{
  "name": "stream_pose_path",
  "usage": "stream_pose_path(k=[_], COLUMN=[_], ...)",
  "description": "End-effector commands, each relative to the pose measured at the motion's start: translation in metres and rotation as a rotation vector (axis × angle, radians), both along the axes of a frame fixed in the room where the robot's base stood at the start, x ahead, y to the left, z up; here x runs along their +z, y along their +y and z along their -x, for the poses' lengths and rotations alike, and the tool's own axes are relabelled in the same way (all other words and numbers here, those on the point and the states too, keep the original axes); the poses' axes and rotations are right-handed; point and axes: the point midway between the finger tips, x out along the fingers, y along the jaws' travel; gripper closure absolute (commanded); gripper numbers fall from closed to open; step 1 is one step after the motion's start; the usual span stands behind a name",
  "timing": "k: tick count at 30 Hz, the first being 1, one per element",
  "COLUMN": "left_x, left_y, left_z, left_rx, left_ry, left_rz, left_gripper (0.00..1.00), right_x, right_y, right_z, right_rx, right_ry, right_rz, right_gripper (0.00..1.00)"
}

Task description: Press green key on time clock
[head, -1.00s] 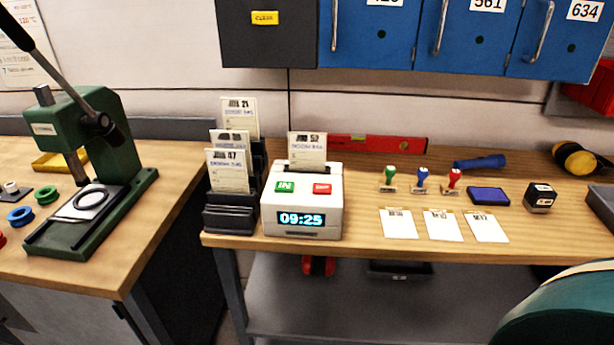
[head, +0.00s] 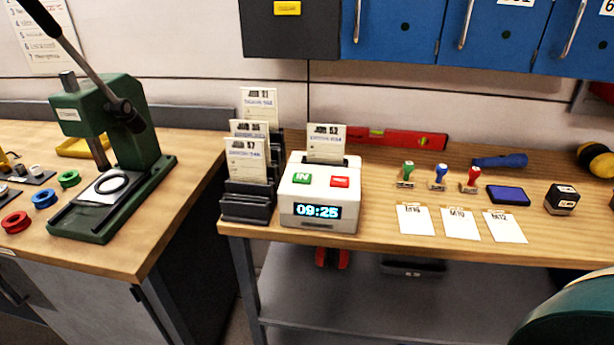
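The white time clock (head: 318,224) stands near the left end of the wooden bench in the head view. Its display (head: 317,211) reads 09:25. The green key (head: 302,179), marked IN, is on its sloped top at the left. A red key (head: 340,182) sits to the right of it. A time card (head: 326,143) stands upright in the slot behind the keys. Neither of my grippers shows in this view, and nothing touches the green key.
A black card rack (head: 248,205) with several cards stands left of the clock. Stamps (head: 439,178), three white cards (head: 460,224) and a blue ink pad (head: 508,195) lie to the right. A green press (head: 120,150) stands on the left bench. Blue lockers (head: 490,35) hang above.

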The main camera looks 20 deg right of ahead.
Motion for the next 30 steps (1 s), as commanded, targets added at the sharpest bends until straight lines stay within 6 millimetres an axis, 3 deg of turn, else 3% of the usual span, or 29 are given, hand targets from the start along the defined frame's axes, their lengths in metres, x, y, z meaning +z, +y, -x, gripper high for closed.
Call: stream_pose_path(k=[14,24,30], left_x=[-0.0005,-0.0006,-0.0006], left_y=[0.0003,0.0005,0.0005], left_z=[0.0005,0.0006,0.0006], left_rx=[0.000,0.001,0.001], left_ry=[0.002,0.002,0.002], left_rz=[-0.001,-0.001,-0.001], left_gripper=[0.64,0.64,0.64], right_x=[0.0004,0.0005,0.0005], right_y=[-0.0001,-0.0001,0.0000], right_z=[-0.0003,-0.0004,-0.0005], right_rx=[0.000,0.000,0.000], right_ry=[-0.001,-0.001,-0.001], right_rz=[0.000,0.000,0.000], right_gripper=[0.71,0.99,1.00])
